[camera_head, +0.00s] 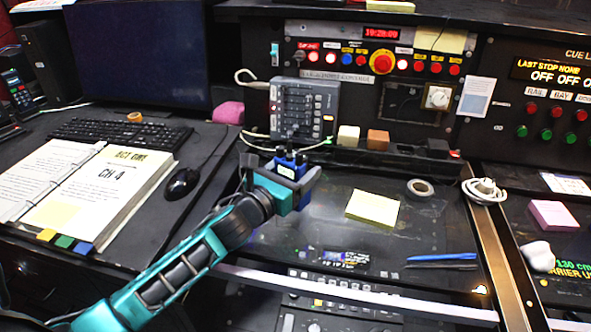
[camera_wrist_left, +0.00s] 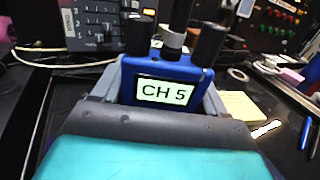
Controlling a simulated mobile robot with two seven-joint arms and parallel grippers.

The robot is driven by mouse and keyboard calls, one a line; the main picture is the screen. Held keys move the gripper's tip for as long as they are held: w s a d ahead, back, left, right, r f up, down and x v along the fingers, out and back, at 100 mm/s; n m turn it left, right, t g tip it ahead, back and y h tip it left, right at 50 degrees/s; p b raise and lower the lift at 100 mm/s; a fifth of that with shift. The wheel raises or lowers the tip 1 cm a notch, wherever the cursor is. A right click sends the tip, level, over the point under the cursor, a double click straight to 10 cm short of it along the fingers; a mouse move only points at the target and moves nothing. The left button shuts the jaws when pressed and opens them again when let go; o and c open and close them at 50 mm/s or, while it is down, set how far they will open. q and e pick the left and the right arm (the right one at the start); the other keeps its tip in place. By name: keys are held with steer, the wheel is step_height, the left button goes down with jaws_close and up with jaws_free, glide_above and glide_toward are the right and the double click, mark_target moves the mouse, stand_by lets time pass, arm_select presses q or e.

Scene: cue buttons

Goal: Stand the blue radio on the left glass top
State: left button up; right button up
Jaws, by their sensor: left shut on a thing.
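The blue radio (camera_head: 290,161), with dark knobs and an antenna on top, is held upright in my left gripper (camera_head: 300,184). In the left wrist view the radio (camera_wrist_left: 168,76) shows a white label reading "CH 5", with the gripper's grey fingers (camera_wrist_left: 166,98) on both sides of it. The left glass top (camera_head: 430,228) is the dark glossy surface under and around the radio. The radio's bottom is partly hidden by the gripper, so I cannot tell whether it touches the glass. My right gripper is not in view.
On the left glass lie a yellow note pad (camera_head: 372,207), a tape roll (camera_head: 420,187) and blue pens (camera_head: 440,260). A grey keypad box (camera_head: 303,108) stands behind. A mouse (camera_head: 182,183) and open binder (camera_head: 95,190) are left. A brown strip (camera_head: 500,245) borders the right side.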

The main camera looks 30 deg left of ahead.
arm_select(q)
steer(key=o, duration=1.2)
steer(key=shift+f, duration=0.1)
steer(key=shift+c, duration=0.2)
steer(key=shift+r, duration=0.2)
steer(key=s, duration=0.4)
steer(key=s+a, duration=0.1)
steer(key=s, duration=0.7)
steer(key=shift+a+b, duration=0.35)
steer(key=shift+d+f, duration=0.1)
